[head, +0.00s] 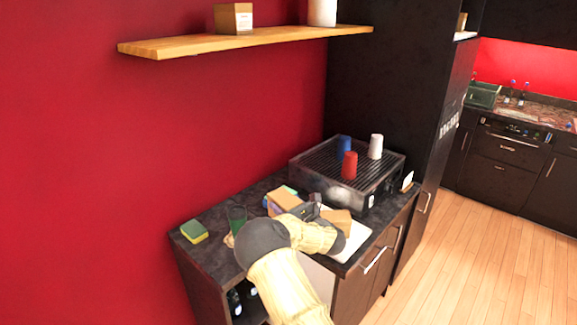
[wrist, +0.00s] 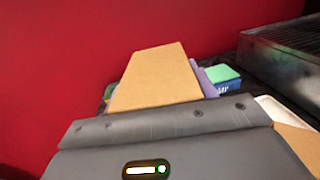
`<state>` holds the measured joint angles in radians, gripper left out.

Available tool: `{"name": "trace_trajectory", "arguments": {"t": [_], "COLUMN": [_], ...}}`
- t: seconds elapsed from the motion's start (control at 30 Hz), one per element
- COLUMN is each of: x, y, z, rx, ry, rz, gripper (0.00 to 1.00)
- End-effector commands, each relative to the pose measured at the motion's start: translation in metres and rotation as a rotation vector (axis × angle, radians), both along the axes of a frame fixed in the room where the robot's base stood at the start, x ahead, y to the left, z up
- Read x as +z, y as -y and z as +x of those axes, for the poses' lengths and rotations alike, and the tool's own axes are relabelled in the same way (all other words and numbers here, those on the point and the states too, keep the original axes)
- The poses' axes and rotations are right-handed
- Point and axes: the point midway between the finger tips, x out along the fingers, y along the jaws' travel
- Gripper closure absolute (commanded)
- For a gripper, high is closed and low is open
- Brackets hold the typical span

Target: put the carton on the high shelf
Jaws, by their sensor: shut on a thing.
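A tan carton (head: 285,198) is at the counter, just beyond my gripper (head: 300,209). In the wrist view the carton (wrist: 155,78) rises straight ahead of my gripper's grey body. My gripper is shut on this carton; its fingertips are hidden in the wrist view. I cannot tell whether the carton touches the counter. The high wooden shelf (head: 180,47) is on the red wall, well above the counter. A brown box (head: 233,18) and a white canister (head: 322,11) stand on it.
A second tan box (head: 337,217) is close to the right of my gripper. A green glass (head: 237,217) and a sponge (head: 194,231) are to the left. A machine (head: 330,183) with several cups stands behind right. The shelf's left end is bare.

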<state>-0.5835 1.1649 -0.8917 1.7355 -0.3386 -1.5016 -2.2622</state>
Motion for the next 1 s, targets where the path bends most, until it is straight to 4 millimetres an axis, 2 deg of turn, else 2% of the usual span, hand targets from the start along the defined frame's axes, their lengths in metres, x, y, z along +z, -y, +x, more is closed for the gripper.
{"name": "trace_trajectory", "arguments": {"t": [0.03, 0.2, 0.3, 0.5, 0.6, 0.73, 0.83, 1.0], "x": [-0.027, -0.095, -0.13, -0.181, -0.194, -0.2, -0.2, -0.2], "y": [0.0, 0.016, 0.032, 0.075, 0.097, 0.118, 0.126, 0.127], "z": [-0.008, -0.039, -0.063, -0.124, -0.157, -0.189, -0.201, -0.203], "rx": [-0.04, -0.192, -0.285, -0.46, -0.533, -0.595, -0.615, -0.619], "ry": [-0.009, -0.007, -0.007, -0.003, 0.0, 0.002, 0.005, 0.005], "rz": [-0.006, -0.008, -0.01, -0.011, -0.009, -0.005, 0.0, 0.004], "gripper": [0.72, 0.72, 0.72, 0.72, 0.72, 0.72, 0.72, 0.72]}}
